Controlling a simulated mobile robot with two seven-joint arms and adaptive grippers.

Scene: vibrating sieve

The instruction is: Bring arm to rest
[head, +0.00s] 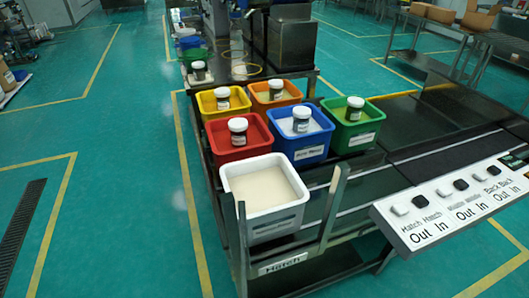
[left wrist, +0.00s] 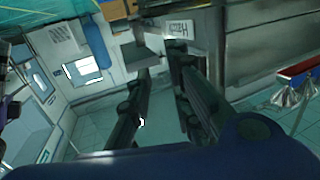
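My left gripper (left wrist: 164,72) shows only in the left wrist view. Its two dark fingers stand apart with pale floor visible between them, so it is open and empty. Beyond the fingertips is a pale label (left wrist: 179,30), turned upside down, on a grey structure. Neither arm shows in the head view, and my right gripper is in no view.
The head view shows a dark metal rack with a white bin (head: 262,219) of pale powder. Red (head: 240,153), blue (head: 306,154), green (head: 352,139), yellow and orange bins hold white-lidded jars. A button panel (head: 447,215) is at right. Open green floor lies left.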

